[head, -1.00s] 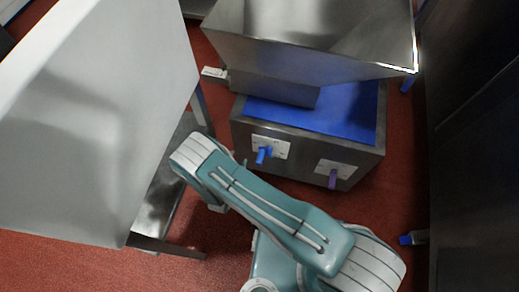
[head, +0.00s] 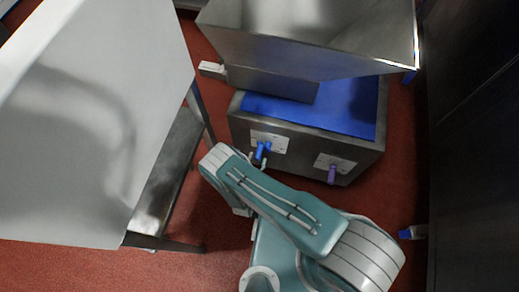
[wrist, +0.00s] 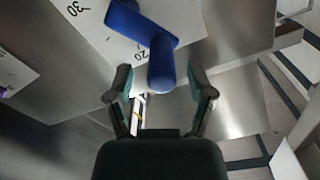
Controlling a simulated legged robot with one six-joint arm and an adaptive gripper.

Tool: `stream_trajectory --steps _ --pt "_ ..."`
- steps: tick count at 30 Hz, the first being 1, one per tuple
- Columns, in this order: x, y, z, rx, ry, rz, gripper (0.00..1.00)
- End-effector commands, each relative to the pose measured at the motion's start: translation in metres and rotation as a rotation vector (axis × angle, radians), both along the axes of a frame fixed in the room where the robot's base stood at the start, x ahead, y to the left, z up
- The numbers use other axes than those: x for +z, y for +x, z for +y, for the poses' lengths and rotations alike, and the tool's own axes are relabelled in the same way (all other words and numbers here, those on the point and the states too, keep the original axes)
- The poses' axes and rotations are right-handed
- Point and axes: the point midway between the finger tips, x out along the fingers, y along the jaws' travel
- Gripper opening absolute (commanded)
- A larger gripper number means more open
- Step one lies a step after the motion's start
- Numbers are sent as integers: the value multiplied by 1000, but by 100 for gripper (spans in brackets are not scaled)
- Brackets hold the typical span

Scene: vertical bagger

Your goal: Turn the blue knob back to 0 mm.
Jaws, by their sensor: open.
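The blue knob (head: 262,150) stands out from a white scale plate (head: 282,140) on the front of the steel machine. In the wrist view the blue knob (wrist: 161,62) is large, with its handle end just beyond and between the fingertips. Numbers 30 and 20 show on the plate (wrist: 112,42) beside it; the 0 mark is not readable. My gripper (wrist: 160,88) is open and empty, one finger on each side of the handle's end. I cannot tell whether either finger touches it. In the head view my arm hides most of the gripper.
A purple knob (head: 332,174) on its own plate sits to the right on the same front. A large steel hopper (head: 310,40) overhangs the blue surface (head: 350,108). A steel table (head: 95,130) stands close on the left. Red floor is clear at lower left.

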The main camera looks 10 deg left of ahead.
Motion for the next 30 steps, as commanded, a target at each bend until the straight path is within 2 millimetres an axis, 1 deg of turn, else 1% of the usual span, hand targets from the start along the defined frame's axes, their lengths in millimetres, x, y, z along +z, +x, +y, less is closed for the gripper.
stream_trajectory --steps 1,3,6,9,18,19,20,21,23,24,30 --pt "0 9 -2 -5 2 -1 70" --pt "0 19 -2 -4 2 -2 70" --pt "0 31 -3 -4 1 -1 70" --pt "0 38 -3 -1 1 -1 70" --pt "0 41 -3 1 0 1 70" --pt "0 41 -3 1 0 1 61" --pt "0 41 -3 1 0 1 47" --pt "0 41 -3 1 0 0 29" --pt "0 41 -3 1 0 0 3" --pt "0 41 -3 1 0 0 0" --pt "0 41 -3 0 -1 0 0"
